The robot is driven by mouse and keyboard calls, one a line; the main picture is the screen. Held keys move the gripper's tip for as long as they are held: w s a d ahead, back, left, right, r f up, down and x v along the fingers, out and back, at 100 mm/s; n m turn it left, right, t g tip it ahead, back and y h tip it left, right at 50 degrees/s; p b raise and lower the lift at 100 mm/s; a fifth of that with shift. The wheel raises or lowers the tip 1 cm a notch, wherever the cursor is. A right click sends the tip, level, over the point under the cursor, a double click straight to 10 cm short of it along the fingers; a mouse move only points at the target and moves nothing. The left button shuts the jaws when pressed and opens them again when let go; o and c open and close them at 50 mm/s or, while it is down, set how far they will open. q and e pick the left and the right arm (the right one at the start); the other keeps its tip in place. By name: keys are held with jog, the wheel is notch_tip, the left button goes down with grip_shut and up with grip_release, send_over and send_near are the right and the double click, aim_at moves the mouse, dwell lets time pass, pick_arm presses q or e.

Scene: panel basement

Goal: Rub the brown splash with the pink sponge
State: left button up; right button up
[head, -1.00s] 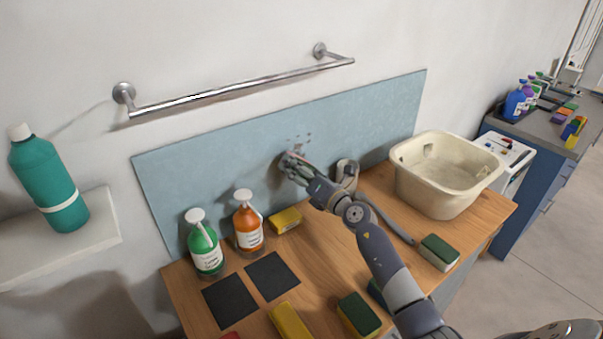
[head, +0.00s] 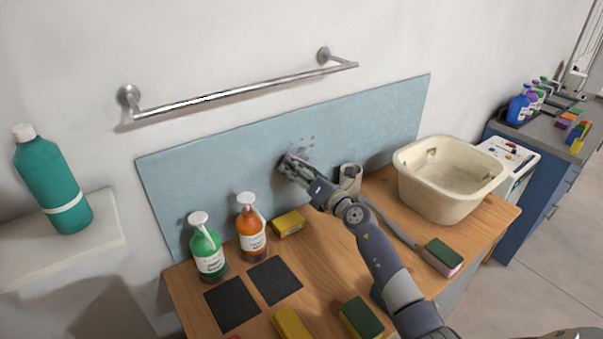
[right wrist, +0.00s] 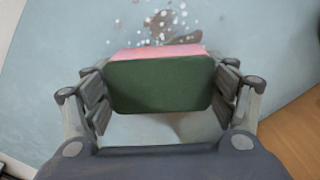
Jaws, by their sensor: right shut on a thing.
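The brown splash (right wrist: 165,25) is on the blue panel (head: 220,160) on the wall, and pale spots lie over it in the right wrist view. In the right wrist view my right gripper (right wrist: 160,88) is shut on a sponge (right wrist: 158,85) with a pink layer and a dark green layer. The pink side is toward the panel, just below the splash. I cannot tell whether it touches. My left gripper is not in view.
A green bottle (head: 208,252), an orange bottle (head: 251,228) and a yellow sponge (head: 287,223) stand along the panel. Two black squares (head: 231,303) and several sponges lie on the wooden counter (head: 320,255). A cream basin (head: 448,205) is at right. A metal rail (head: 240,92) is above.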

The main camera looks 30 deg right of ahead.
jog(key=shift+w, duration=0.45)
